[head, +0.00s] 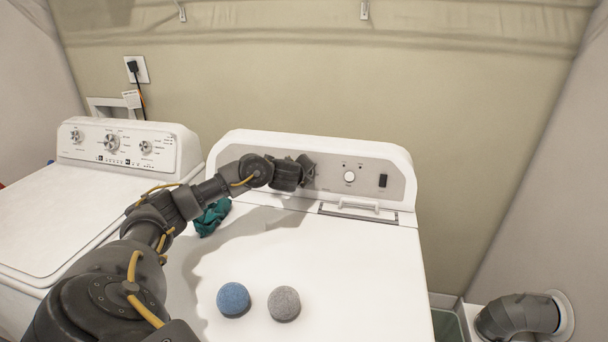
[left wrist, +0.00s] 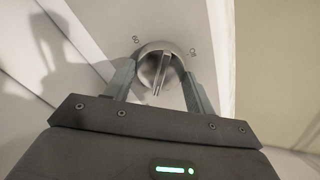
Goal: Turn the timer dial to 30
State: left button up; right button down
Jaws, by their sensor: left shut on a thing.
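The timer dial (left wrist: 161,70) is a round grey knob with a raised grip bar, on the dryer's control panel (head: 333,176). In the head view the left gripper (head: 308,170) is against the left part of the panel and hides the dial. My right gripper is not in view.
A white button (head: 349,177) and black switch (head: 383,181) are right of the gripper. A teal cloth (head: 212,217), blue ball (head: 233,299) and grey ball (head: 284,304) lie on the dryer top (head: 370,280). A washer (head: 65,215) stands left; a grey duct (head: 518,315) is at lower right.

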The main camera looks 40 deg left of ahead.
pick_arm(q)
jog(key=shift+m+b, duration=0.5)
jog(key=shift+m, duration=1.7)
jog(key=o, duration=0.9)
jog(key=shift+o, duration=0.2)
jog(key=p+v, duration=0.5)
jog(key=v, duration=0.5)
jog(key=shift+s+d+r, duration=0.2)
